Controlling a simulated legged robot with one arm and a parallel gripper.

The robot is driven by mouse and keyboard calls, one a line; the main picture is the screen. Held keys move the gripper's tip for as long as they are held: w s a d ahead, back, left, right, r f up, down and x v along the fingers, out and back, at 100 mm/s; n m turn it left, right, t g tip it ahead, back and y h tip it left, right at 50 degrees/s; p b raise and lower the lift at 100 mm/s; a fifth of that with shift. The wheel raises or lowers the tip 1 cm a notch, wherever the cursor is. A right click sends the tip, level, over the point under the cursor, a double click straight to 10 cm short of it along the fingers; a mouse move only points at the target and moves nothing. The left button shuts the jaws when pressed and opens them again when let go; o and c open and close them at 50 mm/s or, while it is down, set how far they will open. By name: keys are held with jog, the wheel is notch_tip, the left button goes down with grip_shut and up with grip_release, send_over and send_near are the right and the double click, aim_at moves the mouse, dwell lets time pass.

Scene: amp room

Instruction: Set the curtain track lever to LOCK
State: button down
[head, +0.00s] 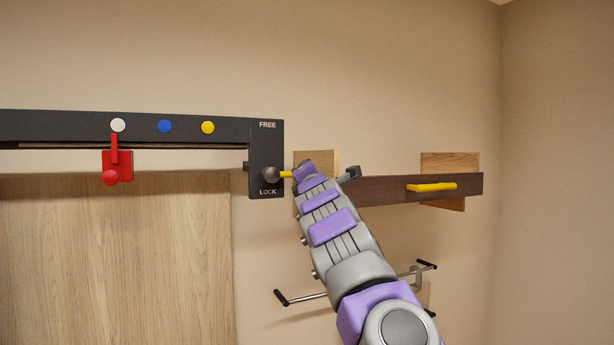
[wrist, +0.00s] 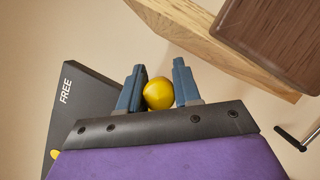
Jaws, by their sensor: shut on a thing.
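The black curtain track (head: 200,127) ends at the right in a panel marked FREE at the top and LOCK at the bottom. The lever has a dark round hub (head: 271,174) low on this panel, just above LOCK. Its yellow end points right, towards my gripper (head: 302,169). In the wrist view my gripper (wrist: 158,72) has its two blue-grey fingers on either side of a yellow ball, the lever's knob (wrist: 159,95), and is shut on it. The panel with FREE (wrist: 75,105) shows at left there. My gripper hides part of the lever in the head view.
A dark brown board (head: 390,190) with a yellow handle (head: 431,187) sits close right of my gripper. A metal bar with black ends (head: 305,298) is below. Wood panelling (head: 120,260) fills the lower left.

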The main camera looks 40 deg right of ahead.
jog(key=shift+d, duration=0.1)
jog(key=c, duration=0.9)
grip_release()
jog(key=shift+d+f, duration=0.1)
jog(key=shift+o, duration=0.2)
jog(key=shift+s, duration=0.1)
jog(key=shift+s+a+f+b, duration=0.3)
jog(key=shift+s+a+b, duration=0.15)
jog(key=shift+b, duration=0.5)
jog(key=b+v, duration=0.7)
jog(key=v, duration=0.9)
jog(key=shift+d, duration=0.25)
